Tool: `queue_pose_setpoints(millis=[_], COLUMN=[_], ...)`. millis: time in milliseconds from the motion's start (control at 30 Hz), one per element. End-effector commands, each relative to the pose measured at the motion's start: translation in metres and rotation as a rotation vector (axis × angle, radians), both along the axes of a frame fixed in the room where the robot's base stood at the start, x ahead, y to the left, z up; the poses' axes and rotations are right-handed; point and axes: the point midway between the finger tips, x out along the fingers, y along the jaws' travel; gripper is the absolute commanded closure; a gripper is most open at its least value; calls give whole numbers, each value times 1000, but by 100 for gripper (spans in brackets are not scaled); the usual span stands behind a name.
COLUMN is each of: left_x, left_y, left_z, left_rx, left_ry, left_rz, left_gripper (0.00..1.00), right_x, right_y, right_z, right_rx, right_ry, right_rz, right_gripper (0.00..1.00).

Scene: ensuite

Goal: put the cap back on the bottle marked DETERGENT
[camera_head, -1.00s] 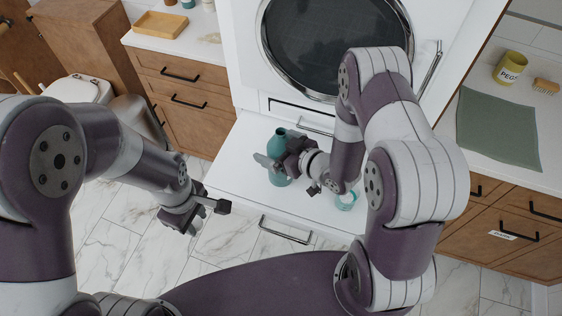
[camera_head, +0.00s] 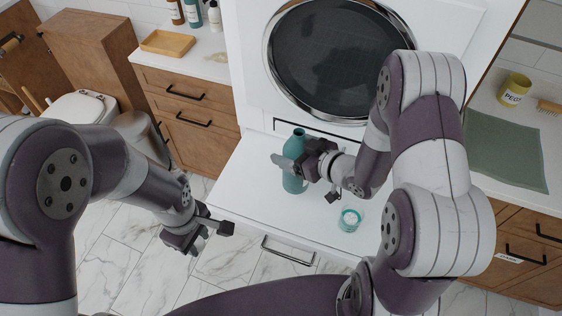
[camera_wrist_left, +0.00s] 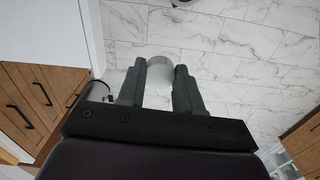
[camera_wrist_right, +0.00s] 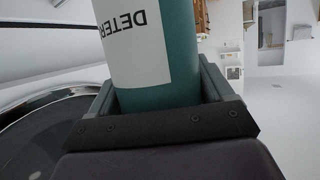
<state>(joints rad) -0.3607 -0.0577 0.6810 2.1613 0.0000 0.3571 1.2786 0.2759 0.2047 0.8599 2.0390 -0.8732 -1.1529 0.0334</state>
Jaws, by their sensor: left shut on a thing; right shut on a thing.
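The teal bottle (camera_head: 295,145) is upright over the white pull-out surface below the round door. In the right wrist view its white label (camera_wrist_right: 135,45) reads "DETER", upside down. My right gripper (camera_head: 302,170) is shut around the bottle's body. I cannot tell whether its base touches the surface. The bottle's neck is clear of the gripper in the head view. My left gripper (camera_head: 203,238) is out over the floor, left of the surface. In the left wrist view a pale grey round piece (camera_wrist_left: 162,62), apparently the cap, sits between its fingertips.
A small teal container with white contents (camera_head: 349,219) stands on the white pull-out surface (camera_head: 245,190), right of the bottle. A yellow PEGS pot (camera_head: 514,90), brush and green mat (camera_head: 505,150) lie on the right counter. A wooden tray (camera_head: 168,41) is on the left counter.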

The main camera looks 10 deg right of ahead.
Motion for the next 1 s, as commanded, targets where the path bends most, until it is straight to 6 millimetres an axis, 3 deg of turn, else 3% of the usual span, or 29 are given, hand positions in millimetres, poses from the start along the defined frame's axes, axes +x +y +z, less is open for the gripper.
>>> queue_pose_setpoints(millis=[200, 400, 1000], left_x=[0, 0, 0], left_y=[0, 0, 0], left_z=[-4, -5, -5], left_rx=[0, 0, 0], left_ry=[0, 0, 0], left_rz=[0, 0, 0], left_gripper=[93, 93, 93], right_x=[3, 3, 3], right_y=[-49, -77, -86], right_z=[29, 46, 52], right_rx=[-3, -2, 0], right_ry=[-8, -5, -3], right_rz=[-6, -2, 1], right_gripper=[93, 93, 93])
